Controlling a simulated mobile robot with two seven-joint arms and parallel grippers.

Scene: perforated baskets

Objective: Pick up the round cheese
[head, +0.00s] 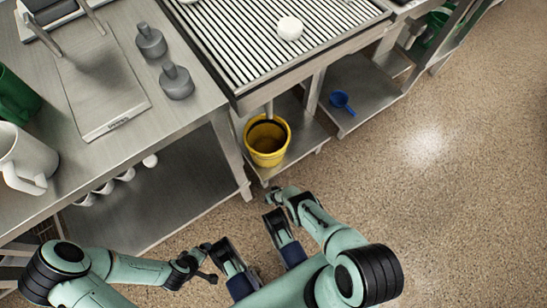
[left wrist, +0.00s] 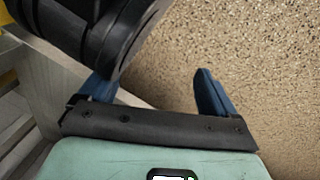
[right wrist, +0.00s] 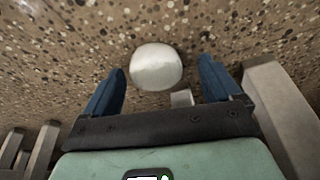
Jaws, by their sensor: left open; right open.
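The round cheese looks to be the pale round piece (head: 290,28) lying on the ribbed metal grate at the top of the head view. Both arms are low and well apart from it. My left gripper (left wrist: 155,82) is open, with nothing between its blue fingers. My right gripper (right wrist: 163,68) is open and empty. In the right wrist view a white round thing (right wrist: 156,66) shows beyond and between the fingers, against speckled floor. I cannot tell whether it is the cheese.
A yellow bucket (head: 267,138) and a blue scoop (head: 341,100) stand on low shelves under the grate. The left steel counter holds two grey weights (head: 176,82), a white jug (head: 20,158) and a green container (head: 14,98). The speckled floor at right is clear.

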